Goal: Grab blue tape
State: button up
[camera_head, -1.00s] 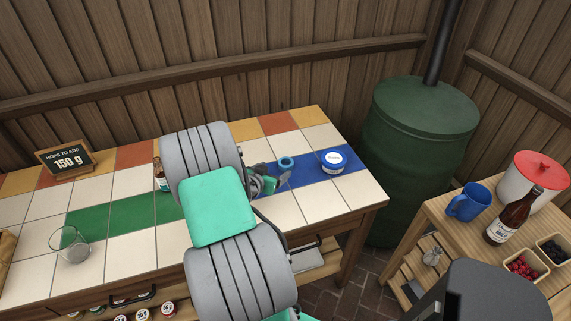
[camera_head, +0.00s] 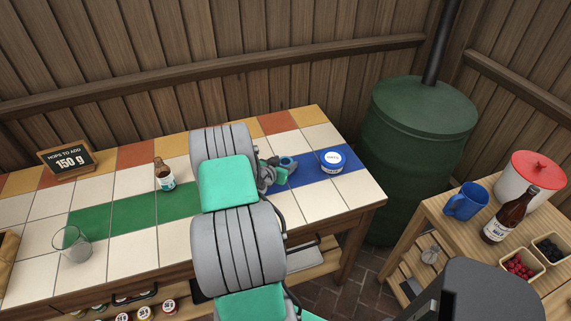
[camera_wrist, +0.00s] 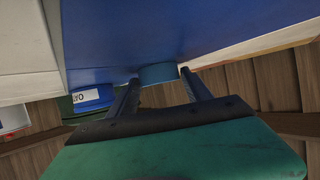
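The blue tape (camera_head: 289,162) is a small teal-blue ring on the blue tiles of the table, partly hidden by my gripper (camera_head: 277,171) in the head view. In the wrist view the tape (camera_wrist: 159,73) shows between the tips of the two dark fingers of my gripper (camera_wrist: 160,77). The fingers are spread apart, with a gap visible between them. I cannot tell whether either finger touches the tape.
A blue-lidded tub (camera_head: 332,161) stands to the right of the tape and also shows in the wrist view (camera_wrist: 92,98). A small brown bottle (camera_head: 164,178) and a glass (camera_head: 76,246) stand to the left. A green barrel (camera_head: 418,150) is beyond the table's right end.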

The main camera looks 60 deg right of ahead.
jog(key=c, duration=0.9)
jog(key=shift+c, duration=0.2)
